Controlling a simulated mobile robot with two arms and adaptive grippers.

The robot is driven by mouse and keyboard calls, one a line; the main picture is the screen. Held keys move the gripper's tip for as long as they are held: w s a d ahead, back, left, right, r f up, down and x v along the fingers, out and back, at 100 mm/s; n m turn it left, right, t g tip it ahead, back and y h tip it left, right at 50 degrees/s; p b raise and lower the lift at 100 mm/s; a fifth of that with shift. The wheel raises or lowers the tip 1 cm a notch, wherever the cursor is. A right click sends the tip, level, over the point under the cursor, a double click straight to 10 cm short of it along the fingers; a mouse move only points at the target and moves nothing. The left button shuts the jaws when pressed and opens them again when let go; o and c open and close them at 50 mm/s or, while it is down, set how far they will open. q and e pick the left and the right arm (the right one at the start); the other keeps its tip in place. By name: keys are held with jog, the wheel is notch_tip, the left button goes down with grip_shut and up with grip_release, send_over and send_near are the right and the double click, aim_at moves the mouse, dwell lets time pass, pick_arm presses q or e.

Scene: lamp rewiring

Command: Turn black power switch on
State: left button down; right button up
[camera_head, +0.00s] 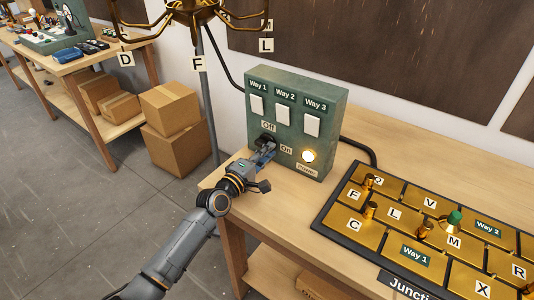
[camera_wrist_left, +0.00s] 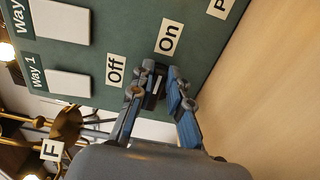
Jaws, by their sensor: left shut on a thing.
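The green switch box (camera_head: 306,95) stands upright on the bench against the wall. Its black power switch (camera_head: 266,139) sits low on the front face, between the labels Off and On. The switch also shows in the left wrist view (camera_wrist_left: 153,82). My left gripper (camera_head: 265,153) is at the switch, and its blue-padded fingers (camera_wrist_left: 160,92) are shut on it. The fingers partly hide the switch, so I cannot tell its exact position. The round power light (camera_head: 308,156) above the Power label glows. My right gripper is not in view.
Three white switches, Way 1 (camera_head: 256,105), Way 2 (camera_head: 282,115) and Way 3 (camera_head: 312,125), sit above. A brass junction board (camera_head: 408,194) lies to the right. A brass lamp (camera_head: 195,8) on a grey pole stands behind left. Bare bench (camera_head: 410,150) lies behind the board.

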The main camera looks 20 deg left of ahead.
pick_arm(q)
jog(key=shift+f, duration=0.1)
jog(key=c, duration=1.3)
grip_release()
jog(key=v, duration=1.2)
